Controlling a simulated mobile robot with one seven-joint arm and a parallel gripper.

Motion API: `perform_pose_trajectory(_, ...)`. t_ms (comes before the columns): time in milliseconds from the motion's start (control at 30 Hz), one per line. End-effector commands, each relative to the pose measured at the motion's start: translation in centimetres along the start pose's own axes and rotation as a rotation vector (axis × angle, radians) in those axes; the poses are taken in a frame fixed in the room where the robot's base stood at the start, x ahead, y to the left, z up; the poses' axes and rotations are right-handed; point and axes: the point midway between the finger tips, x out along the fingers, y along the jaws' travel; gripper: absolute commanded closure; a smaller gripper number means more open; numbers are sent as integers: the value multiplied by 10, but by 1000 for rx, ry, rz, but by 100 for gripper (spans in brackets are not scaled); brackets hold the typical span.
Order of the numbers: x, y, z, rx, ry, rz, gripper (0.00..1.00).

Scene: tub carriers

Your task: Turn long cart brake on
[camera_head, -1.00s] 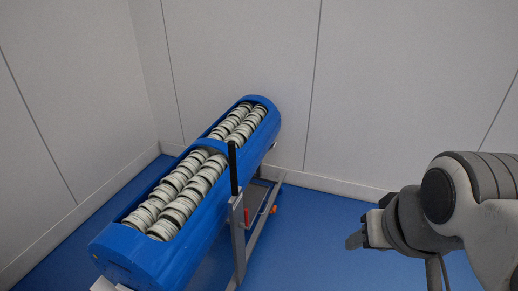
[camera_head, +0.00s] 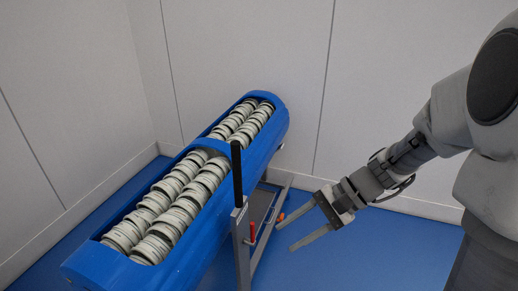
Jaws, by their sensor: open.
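The long cart (camera_head: 262,160) is a long blue tub on a grey metal frame, running from the lower left to the middle. A black upright handle (camera_head: 237,172) stands on its near right side, on a grey post (camera_head: 241,245). A small red lever (camera_head: 252,231) shows low on the frame, just right of the post; I cannot tell for sure whether it is the brake. My gripper (camera_head: 301,221) is open and empty, to the right of the red lever and apart from it, fingers pointing left toward the frame.
Two rows of stacked pale discs (camera_head: 180,205) fill the tub. A small orange part (camera_head: 281,217) shows low on the frame near my fingers. White walls (camera_head: 240,50) close off the back and left. Blue floor (camera_head: 390,250) is free at the right.

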Motion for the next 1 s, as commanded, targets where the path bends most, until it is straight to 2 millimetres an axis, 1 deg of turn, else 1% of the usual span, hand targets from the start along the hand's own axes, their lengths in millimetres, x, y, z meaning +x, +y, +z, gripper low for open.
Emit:
perform_pose_trajectory(33,15,4,-20,67,-48,-46,51)
perform_pose_trajectory(167,36,2,-58,221,-153,-176,51)
perform_pose_trajectory(200,43,2,-70,268,-185,-218,51)
perform_pose_trajectory(267,52,3,-90,338,-229,-283,51)
perform_pose_trajectory(367,67,7,-125,455,-299,-395,51)
perform_pose_trajectory(400,72,9,-140,501,-325,-443,51)
perform_pose_trajectory(467,80,14,-162,570,-362,-512,51)
perform_pose_trajectory(500,85,18,-176,612,-383,-559,51)
perform_pose_trajectory(600,97,28,-208,709,-430,-664,51)
perform_pose_trajectory(700,105,38,-234,783,-463,-751,51)
perform_pose_trajectory(800,110,46,-251,832,-482,-810,51)
perform_pose_trajectory(900,113,49,-259,858,-493,-842,51)
perform_pose_trajectory(1000,117,47,-262,867,-496,-853,51)
